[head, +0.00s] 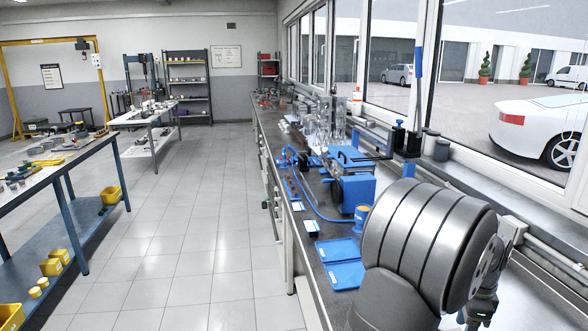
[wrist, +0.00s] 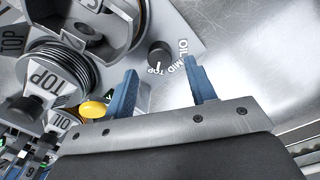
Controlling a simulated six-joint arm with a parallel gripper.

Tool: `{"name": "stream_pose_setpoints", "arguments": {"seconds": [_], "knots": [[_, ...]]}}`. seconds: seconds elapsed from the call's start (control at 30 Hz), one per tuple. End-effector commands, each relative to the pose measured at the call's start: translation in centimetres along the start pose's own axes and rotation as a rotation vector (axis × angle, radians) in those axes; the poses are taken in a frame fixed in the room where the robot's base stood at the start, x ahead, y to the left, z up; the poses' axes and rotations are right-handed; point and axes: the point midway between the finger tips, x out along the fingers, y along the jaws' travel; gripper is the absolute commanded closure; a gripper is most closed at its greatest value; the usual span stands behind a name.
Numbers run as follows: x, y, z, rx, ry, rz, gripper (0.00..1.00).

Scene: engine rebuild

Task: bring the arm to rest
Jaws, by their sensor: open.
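My gripper (wrist: 160,66) is open, its two blue fingers spread apart with nothing held between them. Beyond the fingertips, the wrist view shows a metal surface lettered OIL, MID and TOP, with a small dark round knob (wrist: 160,54). Whether the fingers touch anything there cannot be told. In the head view, my large grey arm fills the lower right over the bench, and the gripper end is mostly hidden behind it or cut off by the lower edge.
The head view shows a long bench with a blue machine (head: 352,185) and a blue tray (head: 345,274), beside windows.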

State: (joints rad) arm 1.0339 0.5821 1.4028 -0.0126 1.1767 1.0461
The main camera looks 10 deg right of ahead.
Motion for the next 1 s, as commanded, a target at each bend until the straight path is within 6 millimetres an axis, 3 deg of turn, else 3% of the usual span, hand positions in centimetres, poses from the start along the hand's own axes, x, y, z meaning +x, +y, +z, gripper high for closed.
{"name": "stream_pose_setpoints", "arguments": {"seconds": [0.2, 0.43, 0.77, 1.0], "knots": [[2.7, 0.0, 0.0, 0.0, -0.001, 0.001, 0.49], [3.5, 0.0, 0.0, 0.0, 0.0, 0.0, 0.49], [3.2, 0.0, 0.0, -0.001, 0.0, -0.001, 0.49], [0.1, -0.1, 0.0, 0.0, 0.002, -0.004, 0.49]]}}
